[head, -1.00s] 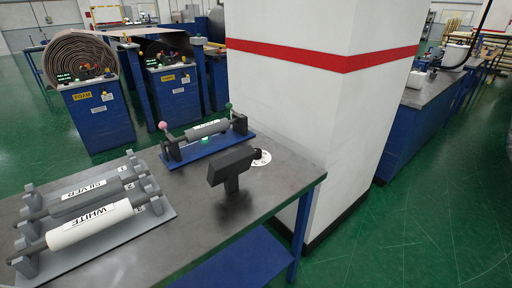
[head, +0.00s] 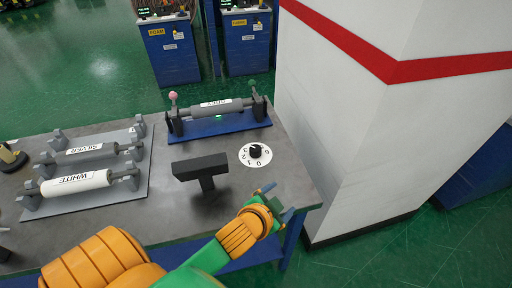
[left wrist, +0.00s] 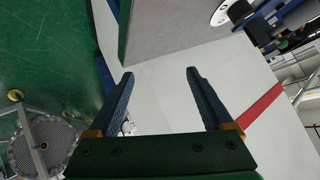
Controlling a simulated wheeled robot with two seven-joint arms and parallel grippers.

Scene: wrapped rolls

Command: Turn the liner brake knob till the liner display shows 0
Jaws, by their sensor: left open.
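The knob (head: 255,149) is small and black, in the middle of a white numbered dial (head: 246,160) on the grey tabletop. Its pointer setting is too small to read. A black T-shaped block on a post (head: 200,167) stands left of the dial; no readout shows on the side I see, and I cannot tell if it is the liner display. My left gripper (head: 279,201) is open and empty, apart from the knob, at the table's near right edge. In the left wrist view its blue fingers (left wrist: 160,73) are spread with nothing between. My right gripper is not in view.
A blue stand (head: 220,125) with a grey roller and a green light lies behind the dial. A grey rack (head: 140,185) with SILVER and WHITE rolls is at the left. A white pillar with a red stripe (head: 350,130) rises close right of the table.

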